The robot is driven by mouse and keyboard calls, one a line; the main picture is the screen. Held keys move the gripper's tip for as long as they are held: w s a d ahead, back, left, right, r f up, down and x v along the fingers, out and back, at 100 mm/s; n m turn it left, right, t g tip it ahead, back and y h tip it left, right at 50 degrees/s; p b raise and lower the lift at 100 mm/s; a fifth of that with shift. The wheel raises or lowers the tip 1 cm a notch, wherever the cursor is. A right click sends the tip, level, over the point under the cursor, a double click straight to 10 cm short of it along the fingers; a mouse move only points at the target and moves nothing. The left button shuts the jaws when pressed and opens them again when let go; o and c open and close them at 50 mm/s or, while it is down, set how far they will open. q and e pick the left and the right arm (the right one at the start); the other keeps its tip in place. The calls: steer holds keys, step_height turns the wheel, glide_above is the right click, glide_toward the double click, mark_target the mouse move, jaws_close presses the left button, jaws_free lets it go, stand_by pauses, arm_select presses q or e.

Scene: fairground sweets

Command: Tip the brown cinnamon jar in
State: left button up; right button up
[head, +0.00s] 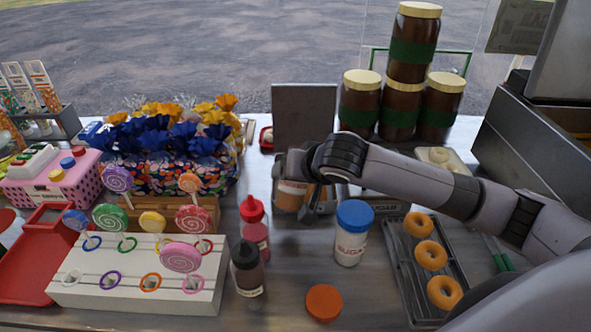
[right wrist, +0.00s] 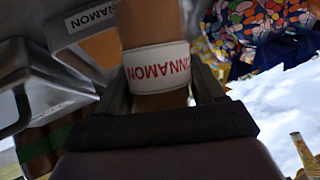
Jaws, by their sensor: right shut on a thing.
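The brown cinnamon jar (head: 291,197) is in my right gripper (head: 312,200), above the middle of the counter in the head view. In the right wrist view the jar (right wrist: 155,95) stands between the two fingers, with its white CINNAMON label facing the camera and reading upside down. The right gripper is shut on it. My arm hides the jar's top in the head view, and its exact tilt is hard to tell. A grey metal holder (right wrist: 30,85) with another CINNAMON label is beside the jar in the right wrist view. My left gripper is not in view.
A blue-lidded sugar jar (head: 352,236) stands right of the gripper. An orange lid (head: 323,302) lies in front. Red (head: 254,230) and dark (head: 247,268) bottles stand left, near the lollipop stand (head: 90,290). A doughnut tray (head: 402,275) is right; tall jars (head: 400,105) are behind.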

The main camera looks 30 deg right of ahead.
steer(key=shift+a+m+g+y, duration=0.1)
steer(key=shift+m+g+y, duration=0.3)
steer(key=shift+g+y, duration=0.2)
steer(key=shift+s+a+f+m+g+y+b, duration=0.2)
steer(key=shift+f+m+g+y+b, duration=0.2)
steer(key=shift+g+y+b, duration=0.25)
steer(key=y+p, duration=0.1)
steer(key=p, duration=0.1)
steer(key=shift+g+p, duration=0.35)
steer(key=shift+p, duration=0.05)
steer(key=shift+f, duration=0.2)
steer(key=shift+a+f+p, duration=0.1)
steer(key=shift+f+p, duration=0.15)
steer(key=shift+p, duration=0.1)
steer(key=shift+m, duration=0.3)
steer(key=shift+s, duration=0.1)
steer(key=shift+r+y, duration=0.1)
steer(key=shift+y, duration=0.15)
steer(key=shift+r+g+y, duration=0.15)
steer(key=shift+g+y, duration=0.15)
steer(key=shift+g, duration=0.1)
